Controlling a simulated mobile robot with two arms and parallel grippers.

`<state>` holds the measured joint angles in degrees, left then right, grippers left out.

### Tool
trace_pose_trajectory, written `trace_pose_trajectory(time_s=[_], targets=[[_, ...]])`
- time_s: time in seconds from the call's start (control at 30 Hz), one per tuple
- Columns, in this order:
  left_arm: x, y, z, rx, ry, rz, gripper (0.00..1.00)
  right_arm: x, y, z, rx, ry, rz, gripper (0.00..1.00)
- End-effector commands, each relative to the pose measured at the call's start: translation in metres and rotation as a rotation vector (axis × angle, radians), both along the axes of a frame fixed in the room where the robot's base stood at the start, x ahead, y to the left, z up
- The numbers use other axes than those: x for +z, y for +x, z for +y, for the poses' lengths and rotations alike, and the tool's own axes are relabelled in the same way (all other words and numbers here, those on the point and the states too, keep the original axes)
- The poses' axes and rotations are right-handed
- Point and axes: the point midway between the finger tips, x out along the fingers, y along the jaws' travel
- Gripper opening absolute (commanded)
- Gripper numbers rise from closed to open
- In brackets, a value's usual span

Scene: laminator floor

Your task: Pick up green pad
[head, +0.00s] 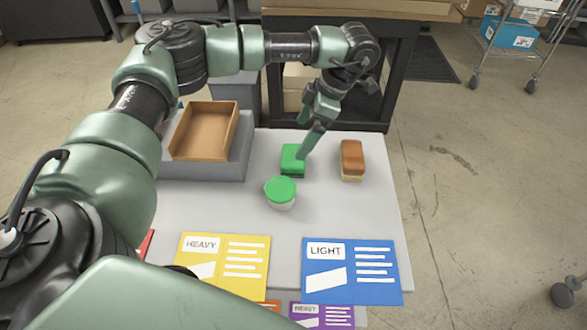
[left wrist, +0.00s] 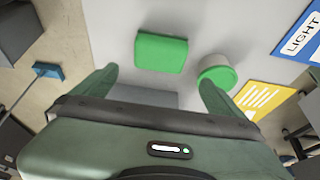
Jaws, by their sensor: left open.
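The green pad (head: 292,153) is a small green block with a dark lower part, lying on the grey table top. It also shows in the left wrist view (left wrist: 161,52), just beyond the fingertips and roughly between them. My left gripper (head: 309,145) comes down from above at the pad's right side, its finger hiding part of the pad's edge. In the left wrist view the gripper's fingers (left wrist: 158,78) are spread apart with nothing between them. I cannot tell whether a finger touches the pad. My right gripper is not in view.
A round, green-lidded tub (head: 281,191) stands close in front of the pad. A brown-topped block (head: 352,160) lies to the right. An open brown tray (head: 205,153) sits on a grey raised box at left. Yellow HEAVY (head: 240,284) and blue LIGHT (head: 350,292) cards are in front.

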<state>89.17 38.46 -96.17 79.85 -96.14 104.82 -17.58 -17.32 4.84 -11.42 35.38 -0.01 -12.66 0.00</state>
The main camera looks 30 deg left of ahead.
Motion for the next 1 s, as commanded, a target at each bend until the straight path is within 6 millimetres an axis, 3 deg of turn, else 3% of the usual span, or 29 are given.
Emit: trace_pose_trajectory(time_s=[0.03,0.13,0.47,0.7,1.0], targets=[[-0.012,0.0,0.0,0.0,0.0,0.0,1.0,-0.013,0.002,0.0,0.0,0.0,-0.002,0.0],[-0.019,0.0,0.001,0.0,0.0,0.0,1.0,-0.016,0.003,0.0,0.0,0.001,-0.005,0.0],[-0.049,-0.006,0.012,0.001,0.001,0.003,1.0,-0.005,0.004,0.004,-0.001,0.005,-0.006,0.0],[-0.082,-0.01,0.022,0.0,0.001,0.002,1.0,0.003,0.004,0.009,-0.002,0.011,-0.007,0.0],[-0.089,-0.011,0.024,0.0,0.0,0.0,1.0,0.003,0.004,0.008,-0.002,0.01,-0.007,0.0]])
